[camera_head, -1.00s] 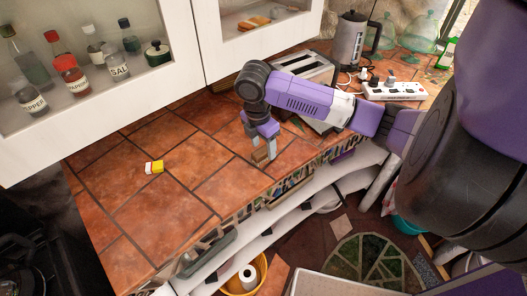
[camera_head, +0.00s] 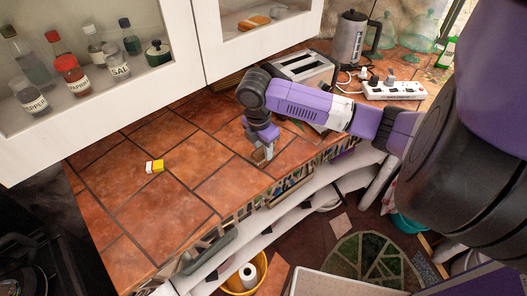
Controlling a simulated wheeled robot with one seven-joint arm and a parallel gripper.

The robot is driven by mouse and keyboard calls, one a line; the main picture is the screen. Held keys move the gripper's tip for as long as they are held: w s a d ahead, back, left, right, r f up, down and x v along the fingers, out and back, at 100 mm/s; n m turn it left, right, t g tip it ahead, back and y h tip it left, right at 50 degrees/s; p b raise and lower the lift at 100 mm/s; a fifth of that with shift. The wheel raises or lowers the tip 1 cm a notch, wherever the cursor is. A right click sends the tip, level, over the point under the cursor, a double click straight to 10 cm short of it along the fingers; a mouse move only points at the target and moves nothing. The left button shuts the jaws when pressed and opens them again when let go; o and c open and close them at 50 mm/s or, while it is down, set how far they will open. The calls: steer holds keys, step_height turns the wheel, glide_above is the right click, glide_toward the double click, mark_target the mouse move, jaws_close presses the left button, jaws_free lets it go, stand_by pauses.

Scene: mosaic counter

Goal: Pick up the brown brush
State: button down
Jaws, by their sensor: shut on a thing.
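My gripper (camera_head: 263,153) points down at the front edge of the tiled counter (camera_head: 150,215), on the right part of it. Its jaws are shut on a small brown thing, the brown brush (camera_head: 258,156), of which only a little shows between and beside the fingers. The brush is too small and too covered to tell whether it touches the counter.
A small yellow and white block (camera_head: 154,166) lies on the left part of the counter. A toaster (camera_head: 303,66), a kettle (camera_head: 350,40) and a white power strip (camera_head: 394,90) stand behind my arm. White wall cabinets (camera_head: 165,150) overhang the back. The counter's middle is clear.

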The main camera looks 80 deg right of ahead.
steer(key=shift+r, duration=0.1)
step_height(320, 180, up, 20)
steer(key=b, duration=0.1)
stand_by(0.4)
